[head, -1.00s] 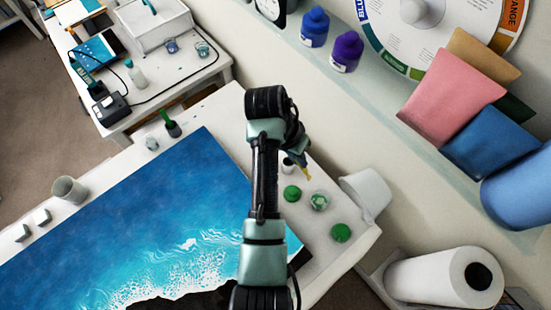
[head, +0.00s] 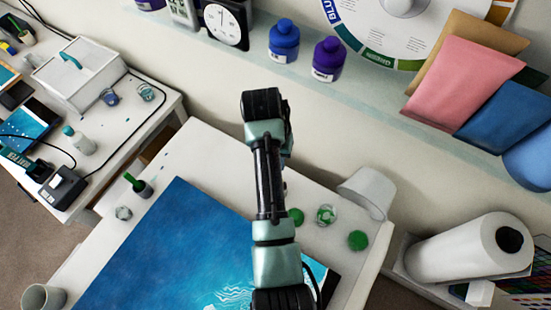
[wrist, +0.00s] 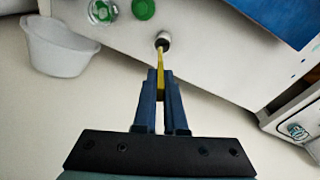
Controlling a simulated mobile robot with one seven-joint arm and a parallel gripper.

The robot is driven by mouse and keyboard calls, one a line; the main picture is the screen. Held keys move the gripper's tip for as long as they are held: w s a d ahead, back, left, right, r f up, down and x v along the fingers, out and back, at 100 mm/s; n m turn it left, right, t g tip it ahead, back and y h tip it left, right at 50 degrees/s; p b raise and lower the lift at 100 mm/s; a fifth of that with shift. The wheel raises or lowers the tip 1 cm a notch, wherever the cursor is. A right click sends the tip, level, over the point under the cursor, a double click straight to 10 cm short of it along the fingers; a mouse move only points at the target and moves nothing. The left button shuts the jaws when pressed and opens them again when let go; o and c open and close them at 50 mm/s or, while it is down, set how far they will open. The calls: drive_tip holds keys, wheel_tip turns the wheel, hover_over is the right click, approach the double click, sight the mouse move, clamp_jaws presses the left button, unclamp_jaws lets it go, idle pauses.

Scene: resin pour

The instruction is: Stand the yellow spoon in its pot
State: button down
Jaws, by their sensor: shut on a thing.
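My gripper (wrist: 161,82) is shut on the yellow spoon (wrist: 160,62) in the wrist view. The thin yellow spoon points away from the fingers, towards a small pale pot (wrist: 165,36) with a dark opening. The spoon's far end overlaps the pot's mouth in the picture. I cannot tell whether it is inside the pot or above it. The pot is near the edge of the white table (wrist: 215,57). In the head view my arm hides the gripper, the spoon and most or all of the pot.
A white bucket (head: 367,190) stands at the table's right end, near green round lids (head: 357,240) and a glass jar (head: 326,215). A blue resin panel (head: 170,250) covers much of the table. A wall rises behind.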

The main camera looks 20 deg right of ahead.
drive_tip(key=shift+f+b, duration=2)
drive_tip(key=shift+f, duration=1.55)
drive_tip(key=c, duration=0.9)
unclamp_jaws()
drive_tip(key=shift+r, duration=0.1)
wheel_tip(320, 180, up, 13)
drive_tip(key=a+p, duration=0.1)
drive_tip(key=p, duration=0.1)
drive_tip(key=shift+a+p, duration=0.3)
drive_tip(key=shift+p, duration=0.05)
